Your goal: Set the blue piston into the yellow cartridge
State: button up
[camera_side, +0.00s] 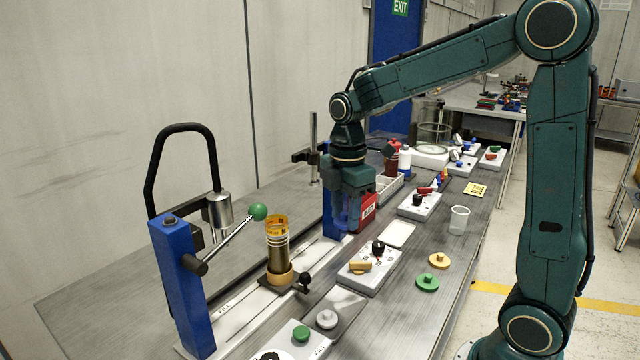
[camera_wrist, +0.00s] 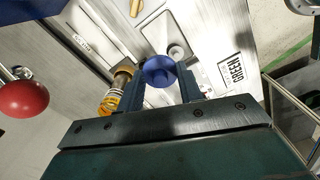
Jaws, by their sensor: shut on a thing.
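The yellow cartridge (camera_side: 277,239) stands upright in a dark holder with a tan ring on the rail at the left, below a green ball-ended lever. It also shows in the wrist view (camera_wrist: 110,98), left of my fingers. My gripper (camera_side: 348,222) hangs pointing down, to the right of and behind the cartridge in the side view, apart from it. In the wrist view my gripper (camera_wrist: 160,85) is shut on the blue piston (camera_wrist: 159,71), whose round blue head shows between the fingertips. In the side view I cannot clearly separate the piston from the fingers.
A blue press post (camera_side: 182,285) with its green-balled lever (camera_side: 257,212) stands beside the cartridge. A red box (camera_side: 368,208) is close to my gripper. A control box (camera_side: 368,270), green disc (camera_side: 428,283), yellow disc (camera_side: 439,260) and clear cup (camera_side: 459,220) lie rightward.

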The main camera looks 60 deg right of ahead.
notch_tip(320, 180, up, 4)
jog(key=n, duration=0.1)
send_over(277, 223)
dwell(0.4)
jog(key=shift+f, duration=0.2)
jog(key=shift+f, duration=2.65)
jog(key=shift+f, duration=0.55)
dwell(1.0)
jog(key=o, duration=1.4)
jog(key=shift+c, duration=0.2)
jog(key=shift+r, duration=0.15)
notch_tip(277, 223, up, 7)
dwell(0.6)
